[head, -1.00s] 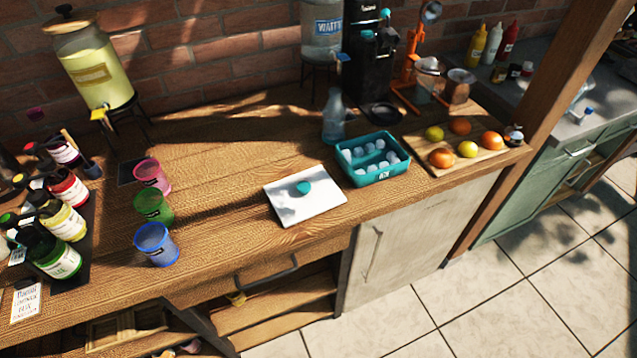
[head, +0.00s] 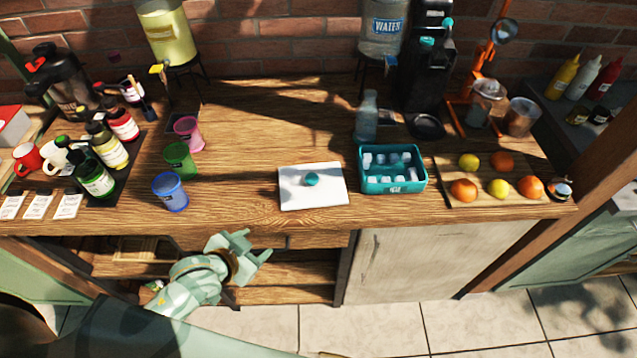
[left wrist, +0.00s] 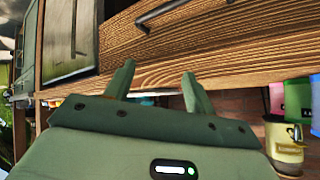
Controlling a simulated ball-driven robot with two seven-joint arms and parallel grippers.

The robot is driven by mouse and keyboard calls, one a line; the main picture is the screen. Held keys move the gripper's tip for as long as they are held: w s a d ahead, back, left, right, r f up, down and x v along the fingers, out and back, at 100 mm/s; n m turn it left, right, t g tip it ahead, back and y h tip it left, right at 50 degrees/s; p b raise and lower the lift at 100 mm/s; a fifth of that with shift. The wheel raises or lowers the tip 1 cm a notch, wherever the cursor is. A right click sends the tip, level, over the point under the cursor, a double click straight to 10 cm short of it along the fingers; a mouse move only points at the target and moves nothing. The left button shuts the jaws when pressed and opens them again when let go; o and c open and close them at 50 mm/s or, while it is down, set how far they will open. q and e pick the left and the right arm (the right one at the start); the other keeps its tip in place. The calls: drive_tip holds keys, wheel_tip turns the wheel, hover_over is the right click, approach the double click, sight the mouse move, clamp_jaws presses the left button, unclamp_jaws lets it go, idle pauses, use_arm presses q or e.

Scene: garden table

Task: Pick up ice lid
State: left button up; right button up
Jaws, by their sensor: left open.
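The ice lid (head: 298,190) is a flat white panel with a teal knob (head: 311,179) on top. It lies on the wooden counter near its front edge. The teal ice tub (head: 393,183) stands uncovered just to its right, with ice cubes inside. My left gripper (head: 256,247) is open and empty, in front of the counter and to the lower left of the lid. In the left wrist view its two fingers (left wrist: 158,83) are apart, near the counter's front edge, with a thin pale edge between them. My right gripper is not in view.
Blue (head: 170,193), green (head: 180,161) and pink (head: 188,134) cups stand left of the lid. A fruit board (head: 516,165) lies right of the tub, and a glass bottle (head: 367,118) stands behind it. The counter (head: 265,125) behind the lid is clear.

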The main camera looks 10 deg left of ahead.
use_arm(q)
drive_tip(key=w+d+r+n+t+h+p, duration=0.1)
drive_tip(key=w+d+r+t+h, duration=0.2)
drive_tip(key=r, duration=0.7)
drive_tip(key=b, duration=0.2)
approach(310, 179)
drive_tip(key=w, duration=0.1)
drive_tip(key=w+f, duration=0.1)
drive_tip(key=shift+w+d+f+h, duration=0.2)
drive_tip(key=shift+w+d+h, duration=0.15)
drive_tip(key=shift+d+h, duration=0.05)
drive_tip(key=b+x, duration=0.1)
drive_tip(key=x, duration=0.5)
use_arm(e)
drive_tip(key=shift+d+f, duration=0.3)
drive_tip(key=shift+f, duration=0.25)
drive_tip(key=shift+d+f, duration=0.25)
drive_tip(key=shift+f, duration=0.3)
use_arm(q)
drive_tip(key=c, duration=1)
